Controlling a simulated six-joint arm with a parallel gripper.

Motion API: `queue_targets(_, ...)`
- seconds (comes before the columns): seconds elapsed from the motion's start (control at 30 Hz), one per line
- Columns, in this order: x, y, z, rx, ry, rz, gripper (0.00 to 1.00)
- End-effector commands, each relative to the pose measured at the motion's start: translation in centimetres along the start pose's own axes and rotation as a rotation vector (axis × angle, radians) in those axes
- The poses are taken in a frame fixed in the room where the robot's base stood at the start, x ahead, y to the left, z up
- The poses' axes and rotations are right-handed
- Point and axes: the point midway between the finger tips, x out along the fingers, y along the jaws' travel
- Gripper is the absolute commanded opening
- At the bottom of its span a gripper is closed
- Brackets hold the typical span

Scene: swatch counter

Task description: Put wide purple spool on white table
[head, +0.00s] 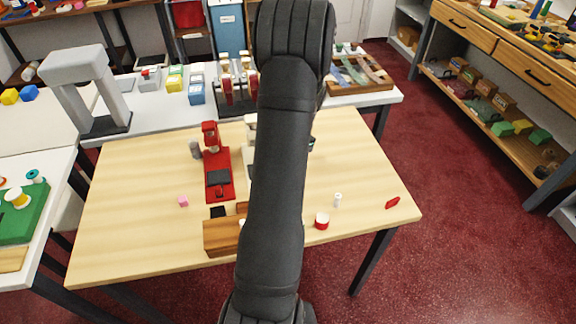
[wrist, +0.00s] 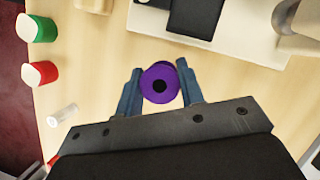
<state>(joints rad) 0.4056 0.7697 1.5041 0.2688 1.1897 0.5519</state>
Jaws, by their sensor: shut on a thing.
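The wide purple spool (wrist: 158,84) shows end-on in the wrist view, with a dark hole in its middle. My gripper (wrist: 159,74) is shut on it, one blue finger on each side. The wooden tabletop lies below; I cannot tell how high the spool is held. In the head view my arm hides the spool and most of the gripper. A white table (head: 160,113) stands along the back of the wooden table. Another white-topped table (head: 46,160) with a green mat is at the left edge.
The wooden table (head: 130,215) bears a red press (head: 218,175), a wooden block (head: 220,236) and a red-and-white spool (head: 322,221). A grey stand (head: 85,85), small boxes and a wooden tray (head: 372,86) occupy the back table. A cream device (wrist: 225,35) is close beyond my gripper.

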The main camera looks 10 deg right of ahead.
Motion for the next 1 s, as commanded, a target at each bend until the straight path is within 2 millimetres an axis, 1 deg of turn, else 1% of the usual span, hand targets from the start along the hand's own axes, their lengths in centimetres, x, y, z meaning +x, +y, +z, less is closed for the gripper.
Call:
queue_targets(0.1,1.8,0.1,-0.7,0.002,-0.003,0.003,0.1)
queue_targets(0.2,2.9,0.1,-1.1,0.001,-0.003,0.002,0.1)
queue_targets(0.57,3.2,0.1,-1.3,0.0,-0.001,0.001,0.1)
queue_targets(0.6,3.2,0.1,-1.3,0.0,0.0,0.001,0.39)
queue_targets(0.7,3.2,0.1,-1.3,0.0,-0.001,0.001,0.57)
queue_targets(1.0,3.0,0.1,-1.3,0.0,-0.001,0.001,0.57)
